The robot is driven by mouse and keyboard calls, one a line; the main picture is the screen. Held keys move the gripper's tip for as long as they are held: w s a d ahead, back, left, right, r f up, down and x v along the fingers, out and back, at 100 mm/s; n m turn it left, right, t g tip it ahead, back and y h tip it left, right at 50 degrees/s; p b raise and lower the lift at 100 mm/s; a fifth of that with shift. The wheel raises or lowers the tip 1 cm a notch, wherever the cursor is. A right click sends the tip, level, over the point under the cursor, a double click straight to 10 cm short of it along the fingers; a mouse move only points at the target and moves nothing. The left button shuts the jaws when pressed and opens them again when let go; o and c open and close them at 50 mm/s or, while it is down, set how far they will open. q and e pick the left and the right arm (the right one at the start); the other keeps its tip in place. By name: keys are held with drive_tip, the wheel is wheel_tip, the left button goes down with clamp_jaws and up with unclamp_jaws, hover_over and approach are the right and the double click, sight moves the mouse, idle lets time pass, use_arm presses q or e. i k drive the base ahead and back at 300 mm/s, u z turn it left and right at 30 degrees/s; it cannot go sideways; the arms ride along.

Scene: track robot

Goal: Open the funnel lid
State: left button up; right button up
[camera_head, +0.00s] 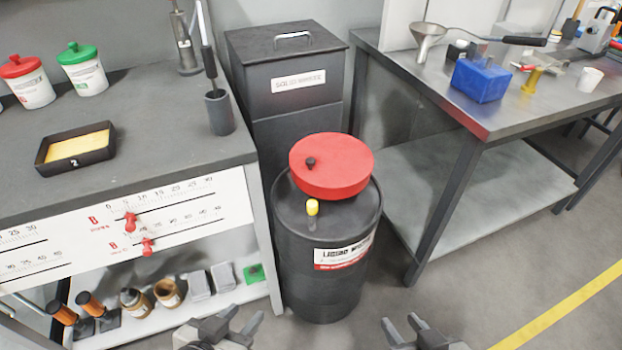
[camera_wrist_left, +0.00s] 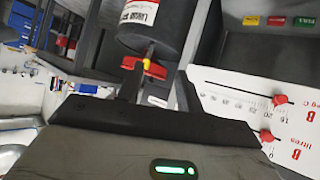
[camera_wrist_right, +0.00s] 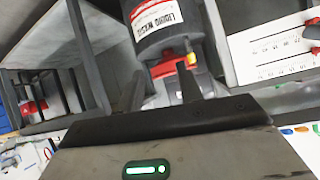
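The red round funnel lid (camera_head: 335,170) with a small black knob (camera_head: 310,162) lies closed on top of the black liquid waste drum (camera_head: 320,270). A yellow cap (camera_head: 312,207) stands on the drum top in front of the lid. My left gripper (camera_head: 242,322) is open and empty, low in front of the drum to the left. My right gripper (camera_head: 402,328) is open and empty, low in front to the right. Both are apart from the lid. The lid's red edge also shows between the fingers in the left wrist view (camera_wrist_left: 154,70) and right wrist view (camera_wrist_right: 172,67).
A grey solid waste bin (camera_head: 290,90) stands behind the drum. A left bench (camera_head: 170,110) holds jars, a tray and a black holder. Floor right of the drum is clear.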

sight(325, 161)
drive_tip(key=z, duration=0.4)
drive_tip(key=i, duration=0.5)
drive_tip(key=u, duration=1.2)
